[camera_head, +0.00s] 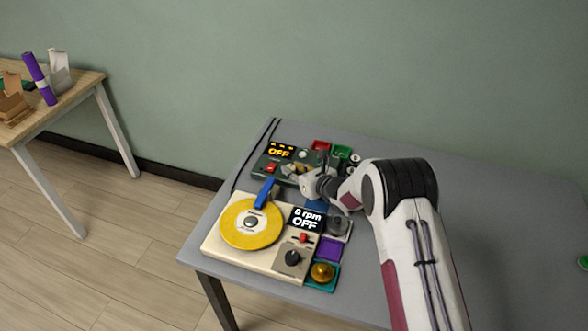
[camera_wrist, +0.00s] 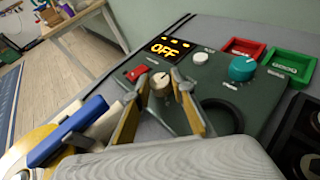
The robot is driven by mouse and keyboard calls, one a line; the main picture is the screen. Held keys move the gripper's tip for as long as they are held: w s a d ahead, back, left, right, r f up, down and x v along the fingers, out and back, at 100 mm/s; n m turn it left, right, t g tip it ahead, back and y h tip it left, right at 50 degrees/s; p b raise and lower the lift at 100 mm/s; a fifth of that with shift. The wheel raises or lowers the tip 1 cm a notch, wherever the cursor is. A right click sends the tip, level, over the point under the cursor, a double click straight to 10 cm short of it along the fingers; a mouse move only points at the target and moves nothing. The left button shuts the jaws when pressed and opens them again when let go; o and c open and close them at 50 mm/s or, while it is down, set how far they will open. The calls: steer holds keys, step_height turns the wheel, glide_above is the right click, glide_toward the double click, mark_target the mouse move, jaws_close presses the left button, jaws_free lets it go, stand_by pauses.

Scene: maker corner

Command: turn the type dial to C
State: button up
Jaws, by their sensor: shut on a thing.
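A dark green control box (camera_wrist: 205,75) has a lit orange "OFF" display, and it also stands at the back left of the grey table in the head view (camera_head: 258,171). A beige dial (camera_wrist: 160,84) is on its front left part. A teal knob (camera_wrist: 242,68) is further right on the box. The labels are too small to read, so I cannot tell the dial's setting. My gripper (camera_wrist: 160,78) is shut on the beige dial, one finger on each side. In the head view my gripper (camera_head: 297,170) is over the box and hides the dial.
A cream turntable box (camera_head: 225,246) with a yellow disc and blue arm stands in front. Red (camera_wrist: 243,47) and green (camera_wrist: 293,66) trays lie behind the box. A red switch (camera_wrist: 136,73) is left of the dial. The table's right side is mostly clear.

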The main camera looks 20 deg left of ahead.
steer(key=shift+s+a+r+m+t+h, duration=0.1)
steer(key=shift+a+m+t+h, duration=0.05)
steer(key=shift+m+t+h, duration=0.65)
steer(key=shift+s+a+r+m+t+h, duration=0.1)
steer(key=shift+m+t+h, duration=0.45)
steer(key=shift+m, duration=0.45)
steer(key=shift+f, duration=0.1)
steer(key=o, duration=0.8)
steer(key=shift+o, duration=0.2)
steer(key=shift+s+d, duration=0.1)
steer(key=shift+d, duration=0.1)
steer(key=shift+v, duration=3.55)
